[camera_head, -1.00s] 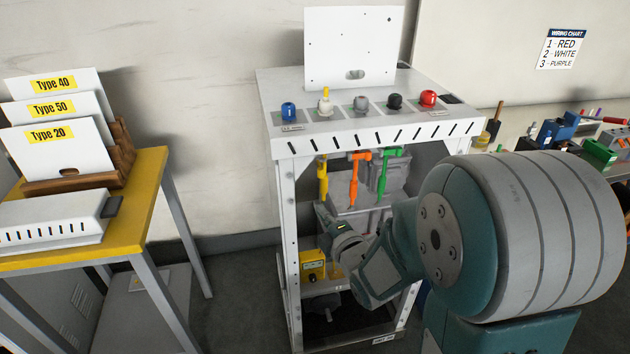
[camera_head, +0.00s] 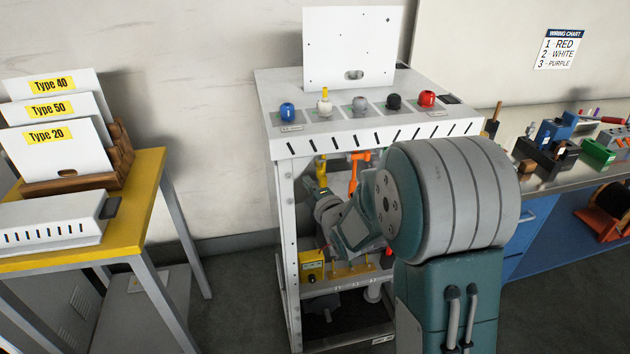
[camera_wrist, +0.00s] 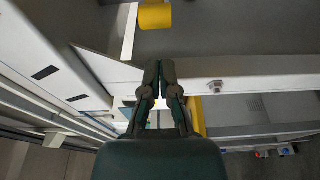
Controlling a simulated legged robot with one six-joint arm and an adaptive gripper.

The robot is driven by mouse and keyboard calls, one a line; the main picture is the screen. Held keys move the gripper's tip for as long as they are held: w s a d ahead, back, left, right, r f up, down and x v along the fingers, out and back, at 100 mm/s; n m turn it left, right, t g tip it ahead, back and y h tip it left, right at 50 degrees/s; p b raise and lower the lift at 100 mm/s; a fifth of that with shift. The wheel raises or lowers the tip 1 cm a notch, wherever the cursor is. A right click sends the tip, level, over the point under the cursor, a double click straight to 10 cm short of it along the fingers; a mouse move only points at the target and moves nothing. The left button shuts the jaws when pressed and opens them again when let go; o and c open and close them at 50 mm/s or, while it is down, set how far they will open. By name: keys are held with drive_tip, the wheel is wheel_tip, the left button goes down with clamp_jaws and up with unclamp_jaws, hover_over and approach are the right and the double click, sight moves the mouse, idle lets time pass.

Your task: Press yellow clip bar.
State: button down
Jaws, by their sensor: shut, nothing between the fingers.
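A yellow clip bar (camera_head: 321,170) hangs under the front of the white dispenser frame (camera_head: 375,139), left of an orange one (camera_head: 355,172). My gripper (camera_head: 321,194) is in front of the frame, its tip at the lower end of the yellow bar; I cannot tell whether they touch. In the wrist view my gripper (camera_wrist: 160,70) is shut and empty, its fingertips close together. A yellow cylindrical part (camera_wrist: 154,16) shows above the fingertips, and a yellow strip (camera_wrist: 196,116) lies right of them. The green bar is hidden behind my arm.
Coloured knobs, including blue (camera_head: 288,110) and red (camera_head: 427,98), stand on the frame's top. A yellow box (camera_head: 312,264) is on its lower shelf. A yellow table (camera_head: 150,190) stands left; a blue workbench (camera_head: 535,222) stands right. Floor between table and frame is clear.

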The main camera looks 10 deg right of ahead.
drive_tip(key=shift+w+d, duration=0.25)
drive_tip(key=shift+d, duration=0.2)
drive_tip(key=shift+w+d, duration=0.2)
drive_tip(key=shift+d, duration=0.25)
